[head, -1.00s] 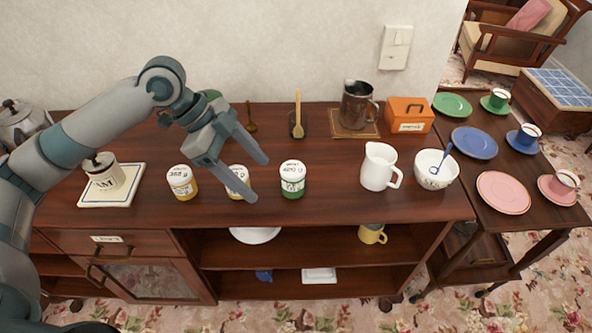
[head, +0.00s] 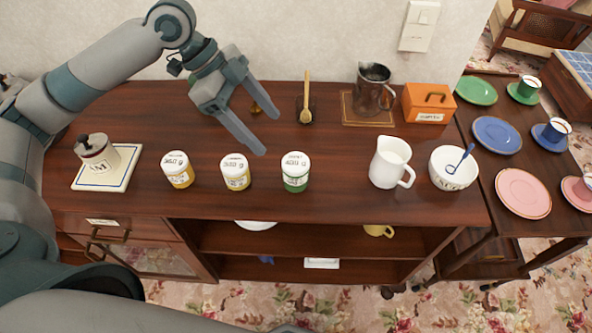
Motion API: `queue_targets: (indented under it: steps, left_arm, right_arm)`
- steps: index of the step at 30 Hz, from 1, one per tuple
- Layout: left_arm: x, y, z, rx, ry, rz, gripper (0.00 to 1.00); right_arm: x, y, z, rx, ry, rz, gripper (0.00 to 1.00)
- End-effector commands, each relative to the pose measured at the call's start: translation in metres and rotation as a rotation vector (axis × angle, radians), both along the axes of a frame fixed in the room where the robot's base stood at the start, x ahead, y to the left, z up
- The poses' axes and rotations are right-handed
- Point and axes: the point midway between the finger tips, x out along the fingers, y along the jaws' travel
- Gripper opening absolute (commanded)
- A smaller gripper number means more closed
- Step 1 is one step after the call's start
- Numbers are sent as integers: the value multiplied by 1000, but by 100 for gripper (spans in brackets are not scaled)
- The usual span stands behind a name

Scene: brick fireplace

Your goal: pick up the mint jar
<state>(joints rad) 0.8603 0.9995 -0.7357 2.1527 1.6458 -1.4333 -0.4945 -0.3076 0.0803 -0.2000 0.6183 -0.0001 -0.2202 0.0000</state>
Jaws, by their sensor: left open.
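A white-lidded jar with green contents (head: 296,172), which I take to be the mint jar, stands upright on the wooden cabinet top; its small label is hard to read. Two similar jars with yellow contents stand left of it, a middle one (head: 235,172) and a left one (head: 178,169). My left gripper (head: 270,133) is open and empty, its fingers pointing down and right. It appears above the cabinet top, behind and slightly left of the green jar, apart from it. My right gripper is not in view.
A white jug (head: 390,163) and a bowl with a blue spoon (head: 452,168) stand to the right. A lidded pot on a tile (head: 98,150) stands left.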

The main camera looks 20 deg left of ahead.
Motion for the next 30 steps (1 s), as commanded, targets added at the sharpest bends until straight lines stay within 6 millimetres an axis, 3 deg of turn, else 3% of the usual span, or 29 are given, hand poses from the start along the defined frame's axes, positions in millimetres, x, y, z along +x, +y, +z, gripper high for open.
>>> queue_targets:
  steps: [8, 24, 30]
  left_arm:
    - [0, -12, -17, 0, 4, -1, 69]
    - [5, -60, -92, -1, 3, -1, 69]
    - [5, -66, -103, -1, 1, -1, 69]
  right_arm:
    - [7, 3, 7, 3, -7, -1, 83]
    - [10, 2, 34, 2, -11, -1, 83]
    - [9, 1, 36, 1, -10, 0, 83]
